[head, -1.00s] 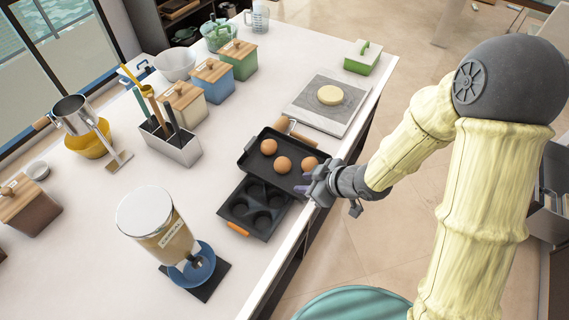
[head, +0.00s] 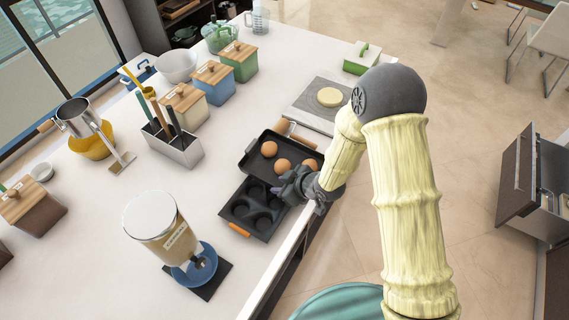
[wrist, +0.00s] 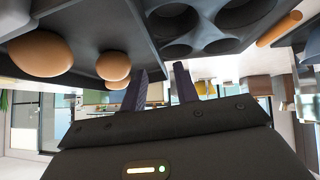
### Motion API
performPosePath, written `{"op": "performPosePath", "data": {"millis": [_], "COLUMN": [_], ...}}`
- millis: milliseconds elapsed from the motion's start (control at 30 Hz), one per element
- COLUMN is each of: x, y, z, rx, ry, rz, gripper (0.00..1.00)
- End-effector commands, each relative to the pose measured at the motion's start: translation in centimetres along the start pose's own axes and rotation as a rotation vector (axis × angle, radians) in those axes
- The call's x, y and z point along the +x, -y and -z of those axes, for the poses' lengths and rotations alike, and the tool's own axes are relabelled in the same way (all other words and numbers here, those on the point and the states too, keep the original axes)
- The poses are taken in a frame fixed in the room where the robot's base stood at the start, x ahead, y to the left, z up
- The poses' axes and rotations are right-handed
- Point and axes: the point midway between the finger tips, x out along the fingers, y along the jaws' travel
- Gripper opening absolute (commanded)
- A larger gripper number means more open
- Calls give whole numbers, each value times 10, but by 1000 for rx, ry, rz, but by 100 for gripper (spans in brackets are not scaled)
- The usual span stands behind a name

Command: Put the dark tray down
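The dark rectangular tray (head: 259,166) lies on the counter with brown eggs (head: 283,166) in it. Its near edge meets or overlaps the dark muffin pan (head: 240,208); I cannot tell whether it rests on it. My gripper (head: 279,190) is at the tray's near right side, over the muffin pan's edge, and hides that part of both. In the wrist view the picture is inverted, and the two fingers (wrist: 163,85) stand apart with nothing seen between them. The tray (wrist: 92,22) and muffin pan (wrist: 207,48) show close by the fingertips.
A grey board (head: 311,112) with a pale round item (head: 330,97) lies behind the tray. A utensil holder (head: 176,150) stands to the left, and a cereal dispenser (head: 165,232) stands at the front left. The counter's right edge runs beside my gripper.

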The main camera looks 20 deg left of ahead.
Motion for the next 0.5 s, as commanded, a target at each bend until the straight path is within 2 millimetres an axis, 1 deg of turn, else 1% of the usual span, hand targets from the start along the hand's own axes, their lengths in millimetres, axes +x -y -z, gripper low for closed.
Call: {"op": "performPosePath", "data": {"millis": [100, 367, 500], "x": [3, 3, 9], "y": [0, 0, 0], "z": [0, 0, 1], "rx": [0, 0, 1], "ry": [0, 0, 0], "rz": [0, 0, 1], "gripper": [30, 30, 30]}}
